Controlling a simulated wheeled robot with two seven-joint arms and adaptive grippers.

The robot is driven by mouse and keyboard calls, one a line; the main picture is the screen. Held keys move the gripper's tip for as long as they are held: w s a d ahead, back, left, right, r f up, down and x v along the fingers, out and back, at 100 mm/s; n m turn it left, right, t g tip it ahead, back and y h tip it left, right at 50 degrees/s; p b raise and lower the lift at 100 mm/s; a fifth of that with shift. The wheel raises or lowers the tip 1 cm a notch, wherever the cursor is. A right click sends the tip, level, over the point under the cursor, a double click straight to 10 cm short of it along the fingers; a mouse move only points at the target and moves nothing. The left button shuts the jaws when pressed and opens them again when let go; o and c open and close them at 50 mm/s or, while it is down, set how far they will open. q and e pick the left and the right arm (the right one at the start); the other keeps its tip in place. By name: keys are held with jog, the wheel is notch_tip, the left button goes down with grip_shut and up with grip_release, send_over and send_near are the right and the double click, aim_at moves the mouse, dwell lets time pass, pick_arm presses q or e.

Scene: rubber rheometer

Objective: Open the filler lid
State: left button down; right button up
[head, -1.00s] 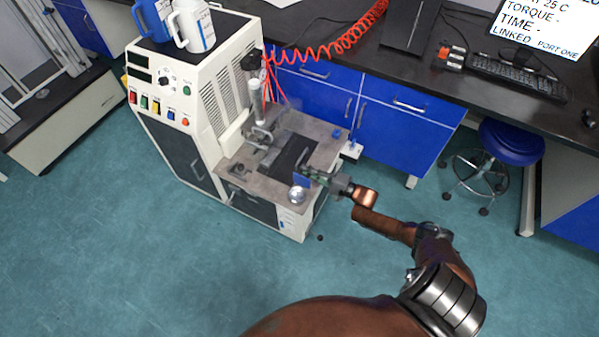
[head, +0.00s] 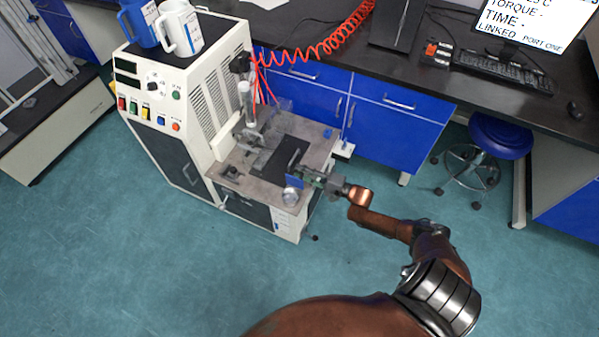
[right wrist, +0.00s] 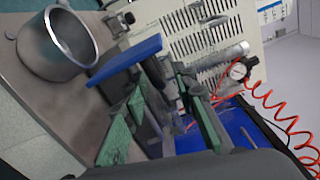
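The white rheometer (head: 208,93) stands at centre left in the head view. Its grey worktop (head: 318,131) carries a dark flat plate with an upright handle (head: 293,158), which looks like the filler lid and lies flat. My right gripper (head: 309,178) is at the worktop's right edge, beside the handle. In the right wrist view, its green-padded fingers (right wrist: 160,125) stand apart, with dark parts showing between and beyond them. I cannot tell whether they touch the handle. My left gripper is not in view.
A metal cup (head: 291,196) and a small blue plate (right wrist: 125,62) are close to my right gripper. A clear-and-white cylinder (head: 246,103) rises behind the dark plate. A red coiled hose (head: 325,48) hangs behind. Mugs (head: 180,28) stand on the machine's top.

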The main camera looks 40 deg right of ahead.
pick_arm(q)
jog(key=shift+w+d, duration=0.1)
pick_arm(e)
jog(key=v, duration=1.1)
